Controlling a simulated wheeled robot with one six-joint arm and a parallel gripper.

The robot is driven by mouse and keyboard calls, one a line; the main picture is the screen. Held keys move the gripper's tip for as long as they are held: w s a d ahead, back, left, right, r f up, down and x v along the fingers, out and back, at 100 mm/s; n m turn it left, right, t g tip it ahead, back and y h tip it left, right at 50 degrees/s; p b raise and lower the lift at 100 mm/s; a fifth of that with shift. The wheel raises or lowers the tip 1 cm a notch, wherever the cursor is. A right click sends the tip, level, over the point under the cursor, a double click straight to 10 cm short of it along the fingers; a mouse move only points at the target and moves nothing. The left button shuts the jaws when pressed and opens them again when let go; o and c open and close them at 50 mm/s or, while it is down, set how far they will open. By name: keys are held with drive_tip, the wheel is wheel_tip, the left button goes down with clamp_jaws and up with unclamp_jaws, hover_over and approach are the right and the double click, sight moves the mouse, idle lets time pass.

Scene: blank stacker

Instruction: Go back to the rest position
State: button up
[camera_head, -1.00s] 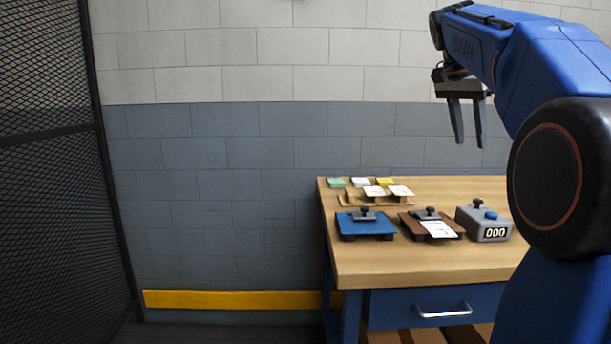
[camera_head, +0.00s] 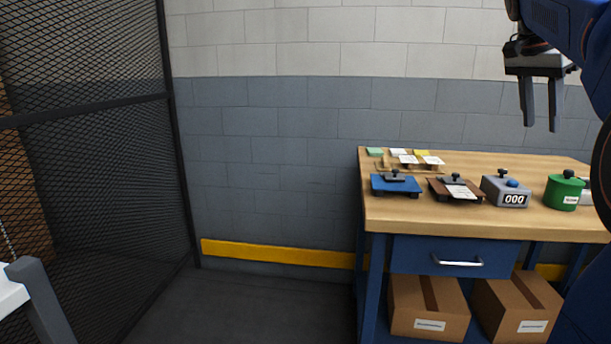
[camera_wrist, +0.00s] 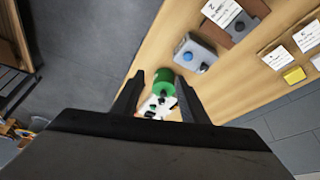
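My gripper (camera_head: 541,103) hangs in the air at the upper right of the head view, fingers pointing down, well above the wooden table (camera_head: 480,222). Its two fingers are apart with nothing between them. The wrist view also shows my gripper (camera_wrist: 160,100) open, with a green round container (camera_wrist: 163,78) on the table beyond the fingertips. Part of my blue arm fills the upper right corner of the head view.
On the table stand a blue plate device (camera_head: 396,186), a brown one (camera_head: 455,190), a grey counter box (camera_head: 505,190) and the green container (camera_head: 564,192). Cardboard boxes (camera_head: 428,308) sit below. A mesh fence (camera_head: 90,180) stands at left; floor between is clear.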

drive_tip(key=s+a+f+n+t+y, duration=0.1)
drive_tip(key=s+a+f+n, duration=0.4)
drive_tip(key=f, duration=0.7)
drive_tip(key=s+a+f+n+t+y, duration=0.1)
drive_tip(key=s+a+f+n+y, duration=0.1)
drive_tip(key=s+a+f+n, duration=0.4)
drive_tip(key=s+a+f+n+t+y, duration=0.1)
drive_tip(key=s+a+f+n, duration=0.4)
drive_tip(key=s+a+f, duration=0.5)
drive_tip(key=a+f+t, duration=0.1)
drive_tip(key=a+f, duration=0.6)
drive_tip(key=f, duration=0.3)
drive_tip(key=shift+s+a+f, duration=0.2)
drive_tip(key=shift+s+a, duration=0.2)
